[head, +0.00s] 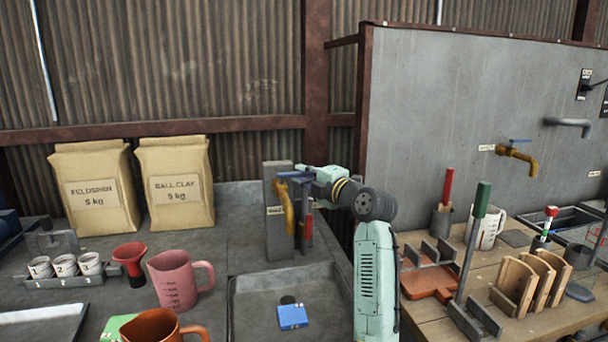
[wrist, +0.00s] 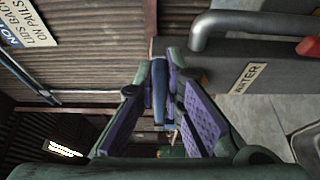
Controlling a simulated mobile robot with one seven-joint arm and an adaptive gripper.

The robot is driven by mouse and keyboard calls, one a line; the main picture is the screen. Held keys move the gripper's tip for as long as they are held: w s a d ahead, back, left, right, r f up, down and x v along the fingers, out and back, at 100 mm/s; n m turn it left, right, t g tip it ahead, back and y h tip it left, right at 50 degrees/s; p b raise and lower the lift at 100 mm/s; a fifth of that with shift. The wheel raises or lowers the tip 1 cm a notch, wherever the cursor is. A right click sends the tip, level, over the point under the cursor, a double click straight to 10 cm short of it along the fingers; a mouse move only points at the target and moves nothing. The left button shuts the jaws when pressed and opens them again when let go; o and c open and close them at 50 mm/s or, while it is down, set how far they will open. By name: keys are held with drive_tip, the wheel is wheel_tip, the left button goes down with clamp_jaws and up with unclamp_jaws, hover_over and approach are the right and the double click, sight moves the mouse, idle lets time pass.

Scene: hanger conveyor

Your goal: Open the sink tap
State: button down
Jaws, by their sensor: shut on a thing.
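The sink tap (head: 288,208) is a yellow curved spout on a grey post (head: 276,240) behind the sink basin (head: 255,312). Its blue lever (head: 290,174) is at the top of the post. My gripper (head: 303,171) reaches it from the right. In the wrist view, my gripper (wrist: 160,85) has its purple-padded fingers closed on both sides of the blue lever (wrist: 158,92). A WATER label (wrist: 249,78) is on the post close by. No water shows at the spout. The gripper and arm partly hide the post's right side.
A blue sponge-like block (head: 292,316) lies in the basin. A pink jug (head: 175,280) and two paper sacks (head: 92,192) stand left. On the right, a wooden bench (head: 420,318) holds tools, and another yellow tap (head: 520,157) is on the grey panel.

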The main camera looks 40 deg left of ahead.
idle(0.4)
drive_tip(key=shift+s+d+f+m+t+h+b, duration=0.2)
drive_tip(key=shift+f+m+t+h+b, duration=0.15)
drive_tip(key=shift+t+b, duration=0.3)
drive_tip(key=shift+s+d+r+m+t+b, duration=0.1)
drive_tip(key=shift+s+m+t+b, duration=0.05)
drive_tip(key=shift+m+t+b, duration=0.25)
drive_tip(key=shift+s+d+r+m+t+h+b, duration=0.1)
drive_tip(key=shift+s+d+m+t+h+b, duration=0.15)
drive_tip(key=shift+m+t+h, duration=0.7)
drive_tip(key=shift+s+d+r+m+t+h+b, duration=0.15)
drive_tip(key=shift+s+m+t+h, duration=0.3)
drive_tip(key=shift+t, duration=0.65)
drive_tip(key=shift+w, duration=0.15)
drive_tip(key=c, duration=1.7)
unclamp_jaws()
